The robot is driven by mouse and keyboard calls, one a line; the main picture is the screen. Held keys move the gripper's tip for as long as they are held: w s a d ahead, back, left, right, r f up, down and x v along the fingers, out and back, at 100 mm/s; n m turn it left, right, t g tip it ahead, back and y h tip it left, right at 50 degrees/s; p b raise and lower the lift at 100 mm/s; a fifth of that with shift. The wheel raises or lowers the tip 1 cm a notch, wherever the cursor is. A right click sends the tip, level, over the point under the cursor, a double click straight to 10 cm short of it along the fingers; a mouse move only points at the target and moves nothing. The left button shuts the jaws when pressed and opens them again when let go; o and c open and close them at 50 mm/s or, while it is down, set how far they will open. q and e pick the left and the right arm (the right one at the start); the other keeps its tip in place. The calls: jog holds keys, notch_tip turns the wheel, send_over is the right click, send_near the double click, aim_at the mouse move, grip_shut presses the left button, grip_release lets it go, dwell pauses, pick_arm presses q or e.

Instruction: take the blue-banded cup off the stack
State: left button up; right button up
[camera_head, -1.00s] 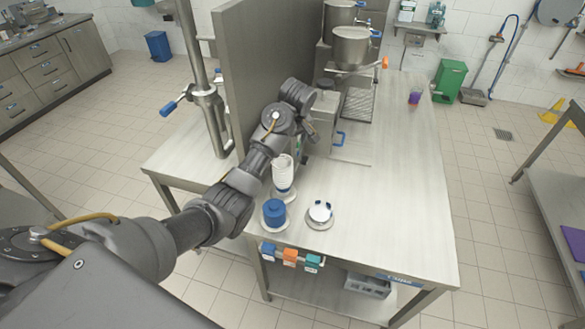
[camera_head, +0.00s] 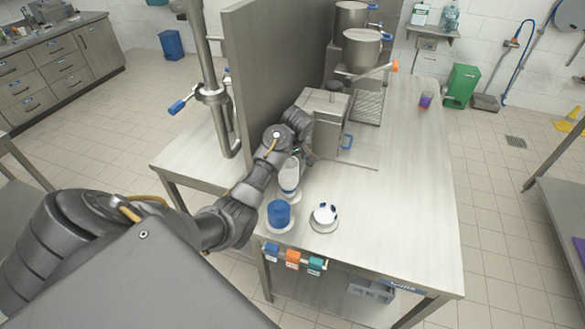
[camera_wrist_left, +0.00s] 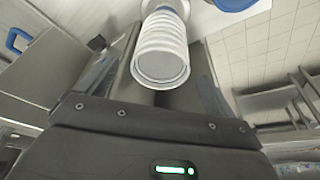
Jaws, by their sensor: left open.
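A white stack of cups (camera_head: 289,178) stands on a pale saucer near the front left of the steel table. My right gripper is not in view.
A blue stack (camera_head: 278,214) stands just in front on its own base. A white, blue-spotted item (camera_head: 325,215) sits to the right. A steel machine (camera_head: 325,122) and an upright panel (camera_head: 272,75) stand behind.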

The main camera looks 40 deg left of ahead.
pick_arm(q)
jog(key=shift+a+f, duration=0.15)
jog(key=c, duration=1.3)
jog(key=shift+c, duration=0.2)
